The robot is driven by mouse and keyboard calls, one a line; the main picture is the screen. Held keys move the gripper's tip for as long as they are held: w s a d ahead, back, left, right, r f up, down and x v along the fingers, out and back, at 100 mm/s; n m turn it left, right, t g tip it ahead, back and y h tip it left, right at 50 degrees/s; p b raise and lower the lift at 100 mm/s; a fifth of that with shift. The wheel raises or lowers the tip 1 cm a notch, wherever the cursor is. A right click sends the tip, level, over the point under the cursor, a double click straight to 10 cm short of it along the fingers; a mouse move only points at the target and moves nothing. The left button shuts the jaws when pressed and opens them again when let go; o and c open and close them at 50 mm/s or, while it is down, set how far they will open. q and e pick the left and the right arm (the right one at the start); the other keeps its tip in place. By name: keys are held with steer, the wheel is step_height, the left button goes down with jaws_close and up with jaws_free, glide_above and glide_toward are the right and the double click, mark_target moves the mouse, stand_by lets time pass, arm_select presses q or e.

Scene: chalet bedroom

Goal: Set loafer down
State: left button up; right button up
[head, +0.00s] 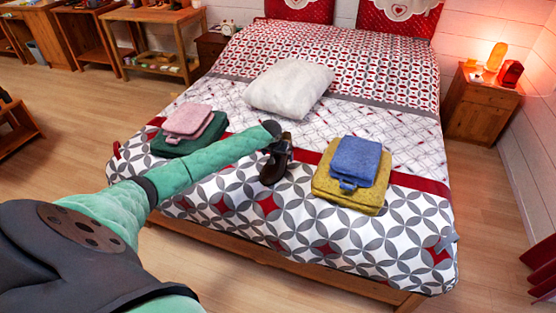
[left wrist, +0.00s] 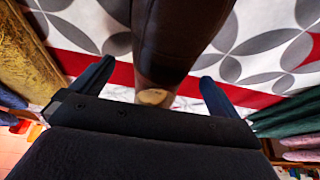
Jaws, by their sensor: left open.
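The dark brown loafer (head: 276,168) is at the bed's front half, on or just over the patterned cover, between the two cloth stacks. Its toe points toward the bed's front edge. My left gripper (head: 273,147) is at its upper end and partly hides it. In the left wrist view the loafer (left wrist: 168,40) lies between the two dark blue fingers of the gripper (left wrist: 152,78). The fingers are open, with a gap on each side of the shoe. My right gripper is not in view.
A blue folded cloth (head: 356,160) lies on a yellow one (head: 330,190) to the right. A pink folded cloth (head: 187,120) lies on a green one (head: 170,146) to the left. A white pillow (head: 290,88) lies behind. The cover in front is bare.

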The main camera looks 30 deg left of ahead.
mark_target(278, 158)
arm_select(q)
steer(key=shift+p+x, duration=0.35)
steer(key=shift+x, duration=1.75)
steer(key=shift+r, duration=0.2)
steer(key=c, duration=1.5)
